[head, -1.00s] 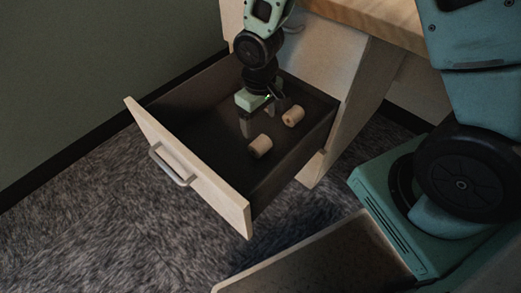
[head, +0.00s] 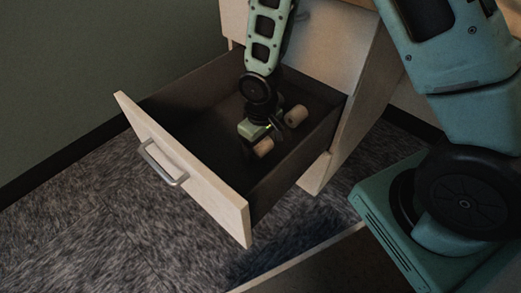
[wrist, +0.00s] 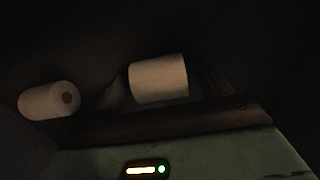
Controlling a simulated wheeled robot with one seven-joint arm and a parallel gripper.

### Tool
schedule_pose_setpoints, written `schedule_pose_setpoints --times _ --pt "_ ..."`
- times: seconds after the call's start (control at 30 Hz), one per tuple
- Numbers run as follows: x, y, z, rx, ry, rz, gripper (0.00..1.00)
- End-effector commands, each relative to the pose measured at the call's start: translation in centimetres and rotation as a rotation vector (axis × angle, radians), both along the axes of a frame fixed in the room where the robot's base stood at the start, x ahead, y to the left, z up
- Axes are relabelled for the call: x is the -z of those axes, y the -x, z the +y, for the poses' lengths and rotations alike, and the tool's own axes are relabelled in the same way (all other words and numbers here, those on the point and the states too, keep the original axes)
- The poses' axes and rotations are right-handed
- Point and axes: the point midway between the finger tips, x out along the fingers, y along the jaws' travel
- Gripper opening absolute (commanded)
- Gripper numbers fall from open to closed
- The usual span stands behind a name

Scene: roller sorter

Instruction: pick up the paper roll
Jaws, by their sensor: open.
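Two pale, cylindrical paper rolls lie on the dark floor of the open drawer (head: 200,135). In the head view the nearer roll (head: 264,147) is beside my gripper (head: 257,144), partly covered by it. The other roll (head: 296,116) lies farther back and to the right. My gripper is open, pointing down and low inside the drawer. In the wrist view one roll (wrist: 158,78) lies in the middle, between the dim fingers, its lower edge hidden by the gripper body. A second roll (wrist: 50,100) lies to the left, outside the fingers. Contact is too dark to tell.
The drawer's pale front panel (head: 185,170) with a metal handle (head: 162,165) and its dark side walls surround my gripper. The cabinet (head: 335,55) stands behind. The left part of the drawer floor is clear. Grey carpet (head: 110,220) lies below.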

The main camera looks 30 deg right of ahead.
Motion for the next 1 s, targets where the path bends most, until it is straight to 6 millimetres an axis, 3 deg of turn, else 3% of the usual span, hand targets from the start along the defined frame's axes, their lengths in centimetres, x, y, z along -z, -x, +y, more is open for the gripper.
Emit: schedule_pose_setpoints --times 0.13,0.3,0.67,1.0 --pt "-0.1 0.0 0.0 0.0 0.0 0.0 0.74" --pt "-0.1 0.0 0.0 0.0 0.0 0.0 0.28" --pt "-0.9 0.0 0.0 0.0 0.001 0.0 0.28" --pt "-7.5 -0.1 0.0 0.0 0.0 -0.002 0.28"
